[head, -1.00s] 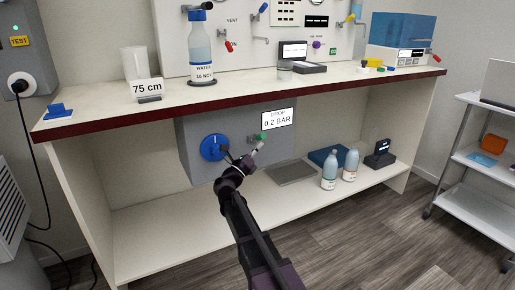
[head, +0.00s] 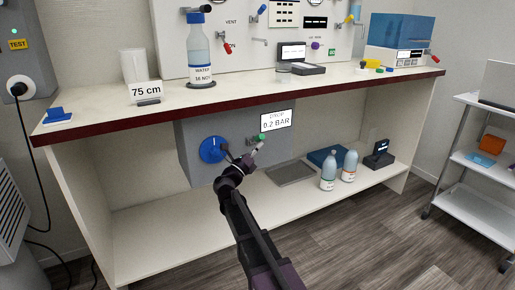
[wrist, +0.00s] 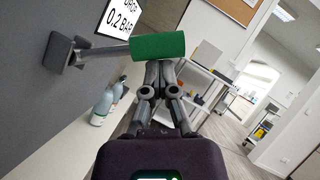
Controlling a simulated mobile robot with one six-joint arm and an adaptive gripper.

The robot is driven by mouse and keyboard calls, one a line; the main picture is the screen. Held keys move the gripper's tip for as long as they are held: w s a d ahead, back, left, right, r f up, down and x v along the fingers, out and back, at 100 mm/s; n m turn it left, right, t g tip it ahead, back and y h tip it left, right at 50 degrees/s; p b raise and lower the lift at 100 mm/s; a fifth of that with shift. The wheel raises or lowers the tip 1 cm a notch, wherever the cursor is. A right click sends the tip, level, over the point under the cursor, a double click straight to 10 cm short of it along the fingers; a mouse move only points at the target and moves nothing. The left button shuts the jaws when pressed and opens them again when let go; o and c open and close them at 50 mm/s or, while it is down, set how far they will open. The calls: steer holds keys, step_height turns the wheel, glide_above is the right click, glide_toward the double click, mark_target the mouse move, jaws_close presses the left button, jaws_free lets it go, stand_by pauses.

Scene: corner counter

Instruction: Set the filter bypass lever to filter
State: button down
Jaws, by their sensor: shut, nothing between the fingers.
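A lever with a green grip (wrist: 158,46) on a metal rod juts from a bracket on a grey box under the counter. Its green end (head: 262,137) shows small in the head view, beside the display. My gripper (wrist: 158,70) is shut and empty, its fingertips right at the green grip; I cannot tell whether they touch it. In the head view my gripper (head: 256,149) is in front of the box, just below the green end. No filter or bypass marking is legible.
The grey box (head: 190,165) also carries a blue round dial (head: 212,149) and a display (head: 276,120) reading 0.2 BAR. On the lower shelf stand two bottles (head: 329,170), right of a grey tray (head: 290,174). The countertop edge (head: 230,102) overhangs the box.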

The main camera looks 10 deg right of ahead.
steer(key=s+d+f+b+v, duration=0.1)
steer(key=d+f+b+v, duration=0.1)
steer(key=b+v, duration=0.6)
steer(key=v, duration=0.4)
steer(key=shift+s+a+f, duration=0.2)
steer(key=shift+s, duration=0.05)
steer(key=shift+d, duration=0.1)
